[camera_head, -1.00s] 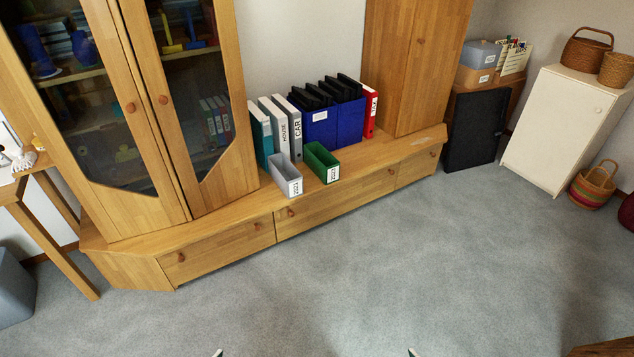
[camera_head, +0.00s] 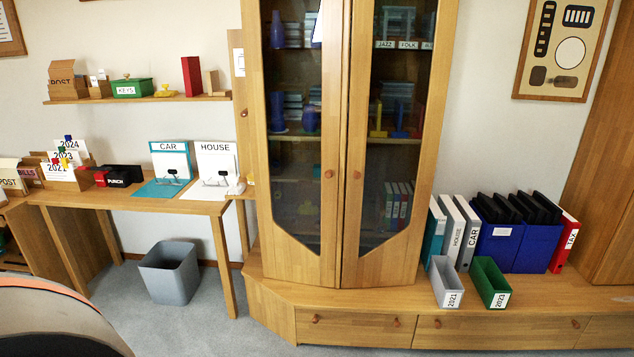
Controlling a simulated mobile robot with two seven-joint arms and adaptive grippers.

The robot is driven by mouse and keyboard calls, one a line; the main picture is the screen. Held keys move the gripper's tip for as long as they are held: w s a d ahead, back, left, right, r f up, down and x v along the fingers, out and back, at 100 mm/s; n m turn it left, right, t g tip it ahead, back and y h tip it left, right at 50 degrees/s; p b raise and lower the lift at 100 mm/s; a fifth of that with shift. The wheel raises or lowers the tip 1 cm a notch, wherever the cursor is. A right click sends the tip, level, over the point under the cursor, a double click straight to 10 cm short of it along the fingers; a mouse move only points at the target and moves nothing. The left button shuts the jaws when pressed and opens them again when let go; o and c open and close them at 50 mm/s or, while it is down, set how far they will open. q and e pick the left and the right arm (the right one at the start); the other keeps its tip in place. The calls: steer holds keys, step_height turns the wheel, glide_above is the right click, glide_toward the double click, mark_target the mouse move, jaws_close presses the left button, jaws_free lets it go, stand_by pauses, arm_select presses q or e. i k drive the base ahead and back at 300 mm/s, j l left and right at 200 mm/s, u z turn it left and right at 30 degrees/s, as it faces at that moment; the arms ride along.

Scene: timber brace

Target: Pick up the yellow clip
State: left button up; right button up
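Small coloured clips (camera_head: 66,151) sit on the year cards in a box at the left of the desk; they are too small to tell clearly which is yellow. I cannot tell whether either is a clip. Neither of my grippers is in view.
The wooden desk (camera_head: 205,208) stands left of the glass cabinet (camera_head: 345,245). A grey bin (camera_head: 170,273) stands beneath the desk, and a rounded chair-like thing (camera_head: 50,325) fills the lower left. Grey carpet (camera_head: 220,335) is clear in front of the low cabinet.

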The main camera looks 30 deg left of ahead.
mark_target(65, 160)
steer(key=u, duration=0.85)
steer(key=i+j+u, duration=0.15)
steer(key=u, duration=0.25)
steer(key=i+j+u, duration=0.25)
steer(key=u, duration=0.15)
steer(key=i+j+u, duration=0.2)
steer(key=u, duration=0.2)
steer(key=i+j+u, duration=0.25)
steer(key=i, duration=0.7)
steer(key=i+u, duration=0.25)
steer(key=i, duration=0.65)
